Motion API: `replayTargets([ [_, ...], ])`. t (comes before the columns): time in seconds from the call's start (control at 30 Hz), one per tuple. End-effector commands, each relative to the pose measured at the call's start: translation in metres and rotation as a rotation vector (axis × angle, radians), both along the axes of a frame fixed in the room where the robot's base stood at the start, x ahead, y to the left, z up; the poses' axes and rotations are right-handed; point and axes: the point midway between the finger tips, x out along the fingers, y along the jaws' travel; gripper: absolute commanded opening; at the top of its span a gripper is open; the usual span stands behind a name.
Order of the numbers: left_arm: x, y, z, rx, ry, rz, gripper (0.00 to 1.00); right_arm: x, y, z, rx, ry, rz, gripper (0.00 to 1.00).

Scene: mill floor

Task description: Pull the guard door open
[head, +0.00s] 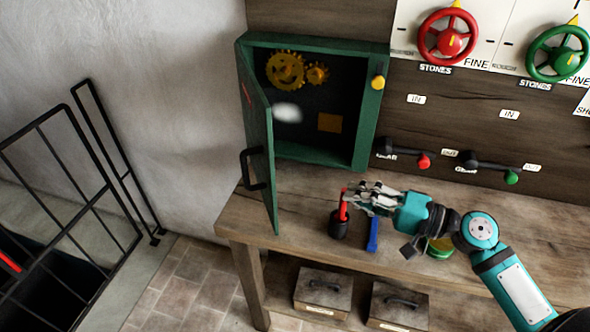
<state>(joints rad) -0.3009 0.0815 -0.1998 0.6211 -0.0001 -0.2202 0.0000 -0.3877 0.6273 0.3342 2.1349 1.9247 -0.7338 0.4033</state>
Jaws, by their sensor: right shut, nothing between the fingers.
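The green guard door (257,142) stands wide open on the left side of its green cabinet (361,125). It is hinged at the cabinet's left edge and swings out over the bench. A black handle (250,170) sits on the door's outer face. Inside the cabinet I see yellow gears (285,70) and a whitish blur. My right gripper (347,194) is shut and empty, over the bench to the right of the door and apart from it. It is beside a red-handled tool in a black pot. My left gripper is not in view.
On the wooden bench (300,195) stand a black pot (338,226), a blue block (372,235) and a green-and-yellow tin (439,248). Red (447,36) and green (557,52) handwheels and levers are on the wall. A black railing (75,205) stands at the left.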

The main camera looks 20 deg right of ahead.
Motion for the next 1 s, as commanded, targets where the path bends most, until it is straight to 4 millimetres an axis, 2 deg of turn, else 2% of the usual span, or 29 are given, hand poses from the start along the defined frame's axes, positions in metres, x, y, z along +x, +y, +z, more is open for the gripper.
replayTargets([
  [0.1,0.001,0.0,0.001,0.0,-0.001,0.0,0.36,0.001,-0.001,0.019,0.052,-0.008,0.007,0.0],
  [0.27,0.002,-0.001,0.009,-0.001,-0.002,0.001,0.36,0.011,0.009,0.024,0.061,-0.01,0.009,0.0],
  [0.7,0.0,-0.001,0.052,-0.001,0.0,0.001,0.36,0.074,0.072,0.026,0.059,-0.01,0.008,0.0],
  [0.83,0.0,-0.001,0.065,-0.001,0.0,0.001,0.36,0.071,0.093,0.025,0.059,-0.008,0.008,0.0],
  [1.0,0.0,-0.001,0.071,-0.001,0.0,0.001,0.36,0.072,0.106,0.021,0.058,-0.008,0.007,0.0],
])
